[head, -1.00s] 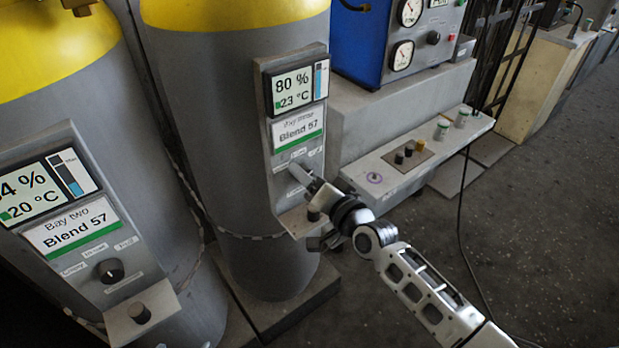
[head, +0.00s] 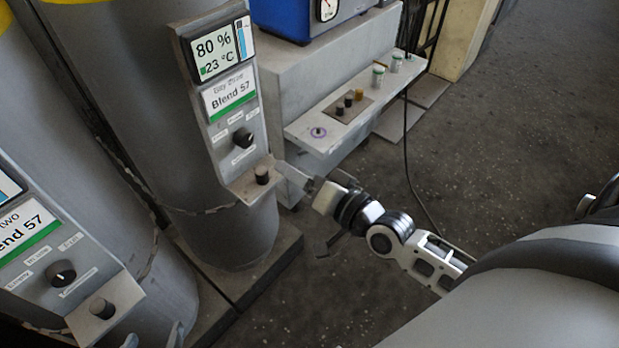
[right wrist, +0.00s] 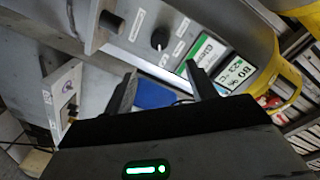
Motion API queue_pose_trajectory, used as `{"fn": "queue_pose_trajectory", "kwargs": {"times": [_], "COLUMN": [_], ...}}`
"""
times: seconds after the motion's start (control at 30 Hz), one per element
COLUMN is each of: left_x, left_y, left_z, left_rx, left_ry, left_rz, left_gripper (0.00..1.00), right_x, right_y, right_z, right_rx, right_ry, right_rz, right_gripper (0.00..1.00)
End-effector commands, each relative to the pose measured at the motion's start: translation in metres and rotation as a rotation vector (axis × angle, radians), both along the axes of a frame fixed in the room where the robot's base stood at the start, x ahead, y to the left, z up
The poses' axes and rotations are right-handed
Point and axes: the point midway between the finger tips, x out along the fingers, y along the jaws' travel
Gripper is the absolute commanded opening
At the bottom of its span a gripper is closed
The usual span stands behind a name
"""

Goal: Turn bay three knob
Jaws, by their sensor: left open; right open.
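The bay three knob (head: 243,137) is a dark round knob on the grey panel below the "Blend 57" label; it also shows in the right wrist view (right wrist: 159,39). A dark post (head: 262,175) stands on the small ledge below it. My right gripper (head: 297,177) is open and empty, right of the ledge and apart from the knob. In the right wrist view its two fingers (right wrist: 160,72) are spread, with the knob beyond them. My left gripper (head: 152,339) barely shows at the bottom edge, beside the bay two ledge.
The bay two panel has a similar knob (head: 62,272) and ledge post (head: 102,308) at lower left. A grey bench shelf (head: 300,132) with small knobs stands right of bay three. A black cable (head: 407,150) hangs to the floor. Open floor lies at right.

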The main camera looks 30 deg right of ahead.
Motion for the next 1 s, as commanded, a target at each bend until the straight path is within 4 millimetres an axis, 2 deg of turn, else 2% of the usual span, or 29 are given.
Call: {"fn": "queue_pose_trajectory", "kwargs": {"times": [0.1, 0.2, 0.77, 0.87, 1.0], "left_x": [0.0, 0.0, 0.0, 0.0, 0.0], "left_y": [0.0, 0.0, 0.0, 0.0, 0.0], "left_z": [-0.001, -0.001, -0.001, -0.001, 0.0], "left_rx": [-0.001, -0.001, -0.002, -0.002, -0.002], "left_ry": [0.0, 0.0, 0.001, 0.0, -0.001], "left_rz": [0.0, 0.0, 0.0, 0.0, 0.0], "left_gripper": [0.63, 0.63, 0.63, 0.63, 0.63], "right_x": [-0.015, -0.022, -0.024, -0.031, -0.064], "right_y": [-0.005, -0.007, -0.008, 0.001, 0.035], "right_z": [0.0, 0.001, 0.001, -0.008, -0.047], "right_rx": [-0.002, -0.001, -0.001, -0.056, -0.347], "right_ry": [0.002, 0.0, 0.0, 0.02, 0.11], "right_rz": [0.0, 0.0, 0.0, 0.013, 0.087], "right_gripper": [0.57, 0.57, 0.57, 0.57, 0.57]}}
